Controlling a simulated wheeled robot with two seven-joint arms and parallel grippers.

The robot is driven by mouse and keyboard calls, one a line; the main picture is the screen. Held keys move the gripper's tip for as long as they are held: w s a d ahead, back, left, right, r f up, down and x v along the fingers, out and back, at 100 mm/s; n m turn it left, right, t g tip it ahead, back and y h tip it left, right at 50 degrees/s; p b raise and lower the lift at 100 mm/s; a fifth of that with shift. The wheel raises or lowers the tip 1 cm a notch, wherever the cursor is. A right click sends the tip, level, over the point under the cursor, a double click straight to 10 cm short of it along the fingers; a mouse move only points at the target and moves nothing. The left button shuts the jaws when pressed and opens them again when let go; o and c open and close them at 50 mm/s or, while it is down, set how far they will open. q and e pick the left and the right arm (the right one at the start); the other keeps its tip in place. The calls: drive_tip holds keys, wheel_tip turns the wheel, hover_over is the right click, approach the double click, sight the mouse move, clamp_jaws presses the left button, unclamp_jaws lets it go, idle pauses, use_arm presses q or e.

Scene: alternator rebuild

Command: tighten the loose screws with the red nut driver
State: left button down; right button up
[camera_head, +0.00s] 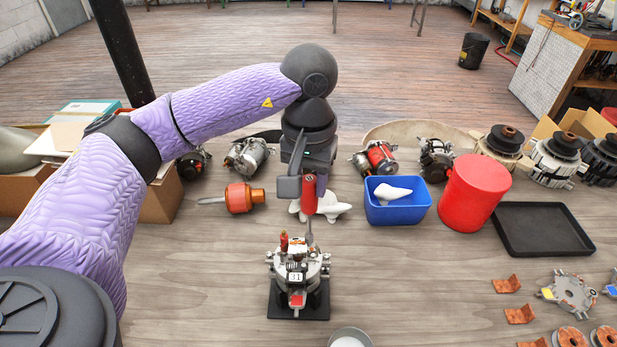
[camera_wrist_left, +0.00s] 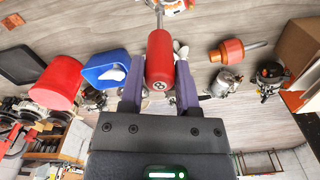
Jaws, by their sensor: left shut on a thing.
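My left gripper (camera_head: 303,187) is shut on the red nut driver (camera_head: 309,194), which is nearly upright with its shaft pointing down. The driver's red handle also shows between the fingers in the left wrist view (camera_wrist_left: 160,58). Below it stands an alternator part (camera_head: 313,270) with a "31" tag and a small red upright piece, on a black base (camera_head: 298,311). The shaft's lower end is at the part's upper rear edge; I cannot tell whether it touches. Individual screws are too small to make out. My right gripper is not in view.
An orange-handled tool (camera_head: 239,198) lies left of the driver. A blue bin (camera_head: 397,214) holding a white object, a red container (camera_head: 475,192) and a black tray (camera_head: 543,229) stand to the right. Several alternators line the back. A bowl rim (camera_head: 349,337) shows at the front. Bare table lies left of the base.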

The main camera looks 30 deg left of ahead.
use_arm(q)
drive_tip(key=n, duration=0.5)
drive_tip(key=shift+r+n+p, duration=0.1)
drive_tip(key=shift+n+p, duration=0.2)
drive_tip(key=shift+n, duration=0.1)
drive_tip(key=n, duration=0.5)
drive_tip(key=shift+p, duration=0.35)
drive_tip(key=shift+n, duration=1.2)
drive_tip(key=n+p, duration=0.1)
drive_tip(key=n, duration=0.2)
drive_tip(key=shift+n, duration=0.4)
drive_tip(key=n, duration=0.3)
drive_tip(key=shift+f, duration=0.25)
